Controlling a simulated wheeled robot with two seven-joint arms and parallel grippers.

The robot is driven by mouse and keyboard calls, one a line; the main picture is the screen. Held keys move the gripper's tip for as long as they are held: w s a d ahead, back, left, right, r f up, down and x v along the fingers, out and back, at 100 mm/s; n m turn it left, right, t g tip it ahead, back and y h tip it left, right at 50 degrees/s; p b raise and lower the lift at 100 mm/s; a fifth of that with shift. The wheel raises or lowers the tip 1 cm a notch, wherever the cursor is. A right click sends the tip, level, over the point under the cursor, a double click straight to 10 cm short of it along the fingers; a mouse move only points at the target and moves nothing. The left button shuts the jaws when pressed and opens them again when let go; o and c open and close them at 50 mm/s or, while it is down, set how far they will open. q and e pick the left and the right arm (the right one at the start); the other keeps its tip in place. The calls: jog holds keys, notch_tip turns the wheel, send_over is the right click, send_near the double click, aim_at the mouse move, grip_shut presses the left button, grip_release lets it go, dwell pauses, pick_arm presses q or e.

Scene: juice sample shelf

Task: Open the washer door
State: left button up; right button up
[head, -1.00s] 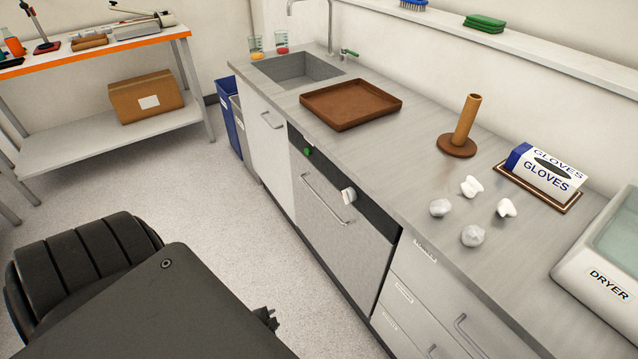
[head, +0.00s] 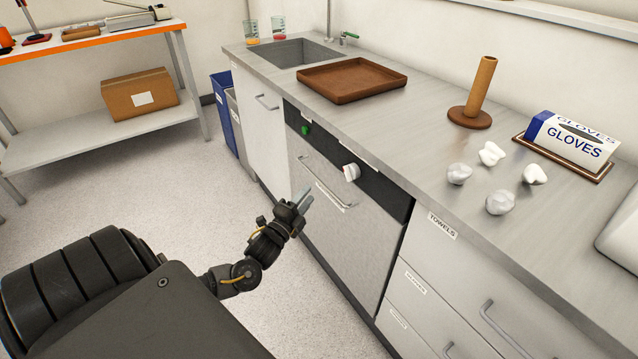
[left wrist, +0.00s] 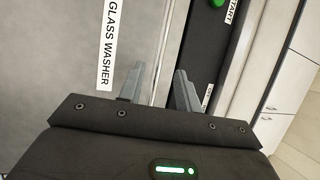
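The washer door (head: 350,240) is a grey front panel under the counter, and it is closed. Its bar handle (head: 322,184) runs along the upper part of the door. My left gripper (head: 305,196) is at the handle's near side, in front of the door. In the left wrist view the left gripper (left wrist: 158,76) has its two fingers apart, with a pale strip of the washer front, likely the handle, showing between them. Contact cannot be told. The GLASS WASHER label (left wrist: 109,42) is left of the fingers. My right gripper is not in view.
A black control panel (head: 380,186) with a green button (head: 305,130) and a white knob (head: 351,172) is above the door. Drawers (head: 440,270) are on the right, a cabinet (head: 262,125) and bins (head: 228,115) on the left. The floor before the door is clear.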

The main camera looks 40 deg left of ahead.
aim_at(319, 180)
pick_arm(q)
jog(key=x, duration=0.7)
jog(key=shift+w, duration=0.2)
jog(key=shift+c, duration=0.3)
jog(key=shift+f, duration=0.1)
grip_shut()
